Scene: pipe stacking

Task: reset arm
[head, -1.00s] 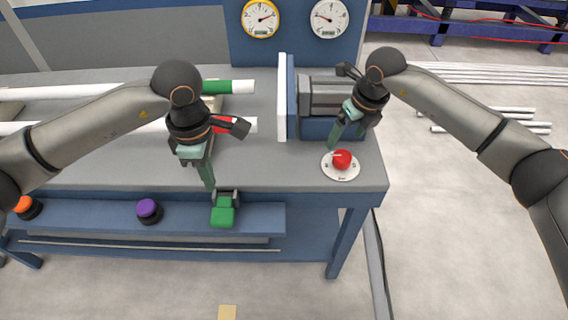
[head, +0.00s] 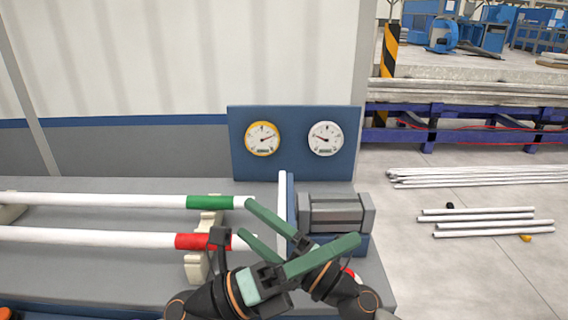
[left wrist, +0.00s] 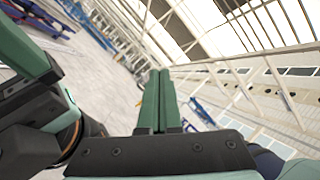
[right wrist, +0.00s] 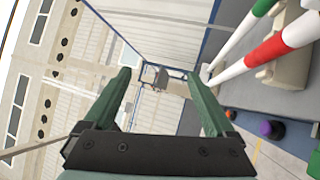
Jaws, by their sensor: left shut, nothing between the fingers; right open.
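My left gripper (head: 357,242) reaches rightward across the front of the bench in the head view. Its two green fingers lie together with nothing between them. The closed fingers also fill the middle of the left wrist view (left wrist: 160,75). My right gripper (head: 246,220) points up and left, and its fingers are spread and empty. The spread fingers also show in the right wrist view (right wrist: 158,78). In the head view the two grippers cross, with the left one in front and hiding part of the right one. I cannot tell whether they touch.
A white pipe with a green band (head: 210,202) and one with a red band (head: 190,241) lie on the bench, near the grippers. A grey block (head: 335,214) stands right of a white plate (head: 282,200). A red knob (head: 349,273) is mostly hidden. Gauges (head: 262,139) are behind.

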